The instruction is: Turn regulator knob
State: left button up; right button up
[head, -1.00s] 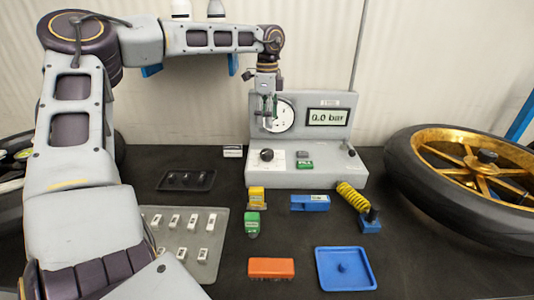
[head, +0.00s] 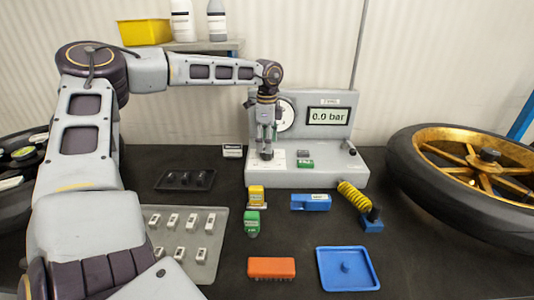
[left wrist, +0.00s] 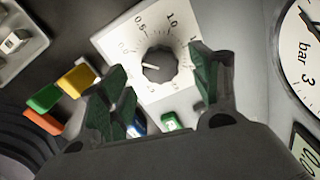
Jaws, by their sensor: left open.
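The dark regulator knob (left wrist: 158,64) sits on a white dial plate (left wrist: 130,35) marked with numbers, on the grey test unit (head: 300,178). In the left wrist view its pointer line is turned toward the left side of the scale. In the left wrist view the open fingers (left wrist: 160,95) stand on either side of the knob, with no clear contact. The display (head: 328,116) reads 0.0 bar. A round gauge (head: 286,115) is partly hidden behind the gripper. My right gripper is not seen.
A green button (head: 305,164) is close right of the knob plate. Yellow (head: 256,194) and green (head: 252,222) blocks, a blue block (head: 310,202) and a yellow spring (head: 353,196) lie in front.

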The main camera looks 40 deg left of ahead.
pick_arm(q)
notch_tip(320, 180, down, 3)
jog(key=shift+f, duration=0.1)
jog(key=shift+f+b, duration=0.3)
jog(key=shift+f, duration=0.15)
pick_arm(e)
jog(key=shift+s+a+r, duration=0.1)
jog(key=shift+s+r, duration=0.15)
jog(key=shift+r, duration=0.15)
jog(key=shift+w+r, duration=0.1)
pick_arm(q)
jog(key=shift+c, duration=1.1)
jog(key=c, duration=0.8)
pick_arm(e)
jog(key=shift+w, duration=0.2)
